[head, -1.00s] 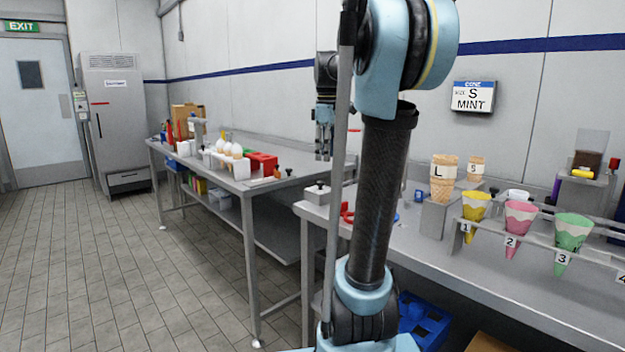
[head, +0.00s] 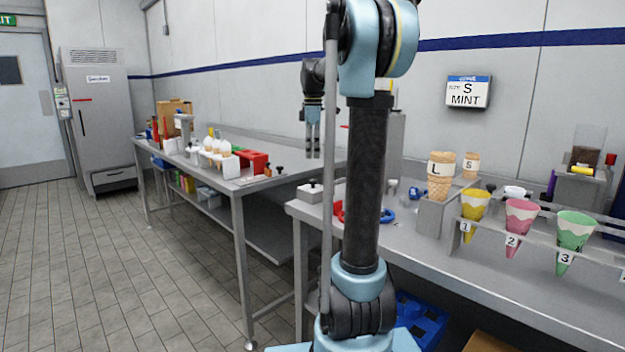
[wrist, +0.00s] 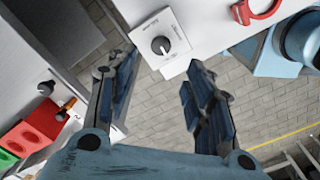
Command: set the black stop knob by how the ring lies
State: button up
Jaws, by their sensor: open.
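A black round knob (wrist: 160,45) sits on a pale box (wrist: 178,66) at a corner of the right-hand bench; a light pointer mark shows on it. The knob also shows in the head view (head: 313,183). A red ring (wrist: 266,13) lies on the bench beside the box, cut by the picture's top edge; in the head view (head: 340,211) my arm partly hides it. A blue ring (head: 387,216) lies right of my arm. My gripper (head: 313,145) is open and empty above the benches; in the wrist view its fingers (wrist: 160,62) stand either side of the knob box, apart from it.
A second black knob (wrist: 46,87) and a red holder (wrist: 32,138) are on the left bench. Cones stand in a numbered rack (head: 490,235) at right. A wall sign (head: 468,92) reads S MINT. A floor gap separates the benches.

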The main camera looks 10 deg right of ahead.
aim_at(313, 180)
notch_tip(313, 180, down, 10)
jog(key=shift+f, duration=0.2)
jog(key=shift+c, duration=0.6)
jog(key=c, duration=1)
